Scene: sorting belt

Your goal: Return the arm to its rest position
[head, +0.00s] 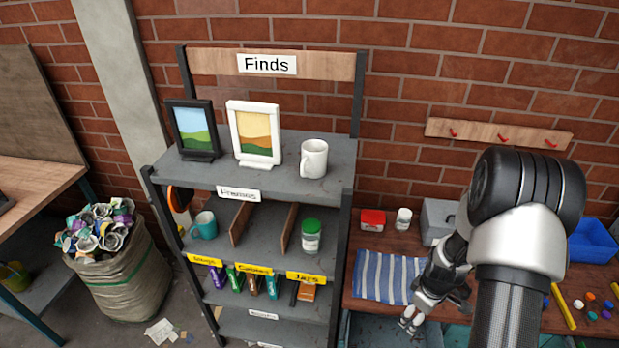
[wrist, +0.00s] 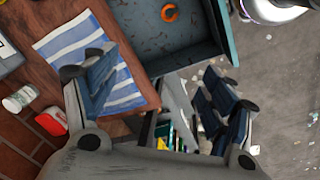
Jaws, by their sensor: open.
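My arm reaches down at the right of the head view. Through the gap show the cloth's end, the bench edge and a dark blue-grey tray. The striped cloth (wrist: 78,48) lies flat behind the left finger.
A shelf (head: 262,193) labelled "Finds" holds two picture frames, a white mug (head: 313,159), a teal mug (head: 204,226) and a green-lidded jar (head: 311,236). A red tin (head: 372,220) and white jar (head: 403,219) stand behind the cloth. A blue bin (head: 592,240) is right.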

